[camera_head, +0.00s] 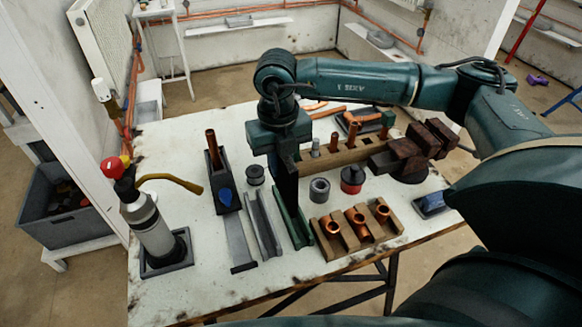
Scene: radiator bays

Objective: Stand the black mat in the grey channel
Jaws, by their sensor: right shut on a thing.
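My right gripper (282,148) reaches down over the white table and is shut on the black mat (286,188). The mat hangs upright below the gripper as a narrow dark panel. Its lower end overlaps the dark green channel (304,238) in the picture; I cannot tell whether it touches it. The grey channel (264,228) lies just left of the mat, running away from me. The fingertips are hard to make out against the dark mat. My left gripper is not in view.
A wooden block with copper fittings (334,245) sits right of the channels. A gas torch (150,225) stands at left. The front table edge is mostly clear.

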